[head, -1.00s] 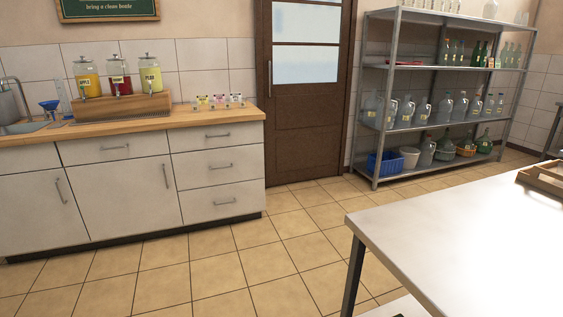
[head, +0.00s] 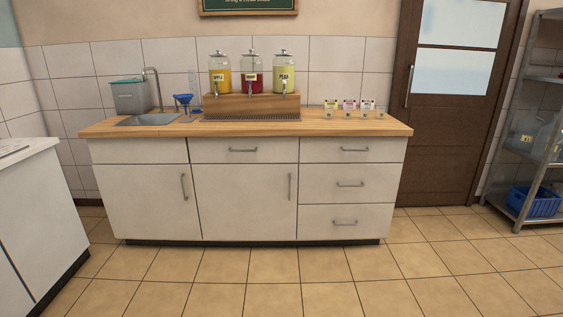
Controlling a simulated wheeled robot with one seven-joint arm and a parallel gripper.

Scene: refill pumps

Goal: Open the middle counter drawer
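The counter (head: 148,150) stands ahead with a wooden top and white fronts. A stack of three drawers is at its right end: the top drawer (head: 325,150), the middle one of the stack (head: 322,184) and the bottom one (head: 318,222). Another drawer (head: 215,150) lies in the centre of the top row, above a cabinet door. Each has a horizontal metal bar handle, and all are shut. The handle of the stack's middle drawer (head: 350,184) is in plain view. My gripper is not in view.
Juice dispensers on a wooden stand (head: 255,104), a sink (head: 148,120) and small labelled jars (head: 348,113) are on the counter. The tiled floor (head: 270,280) before it is clear. A white unit (head: 35,210) is at left, a metal shelf (head: 540,100) at right.

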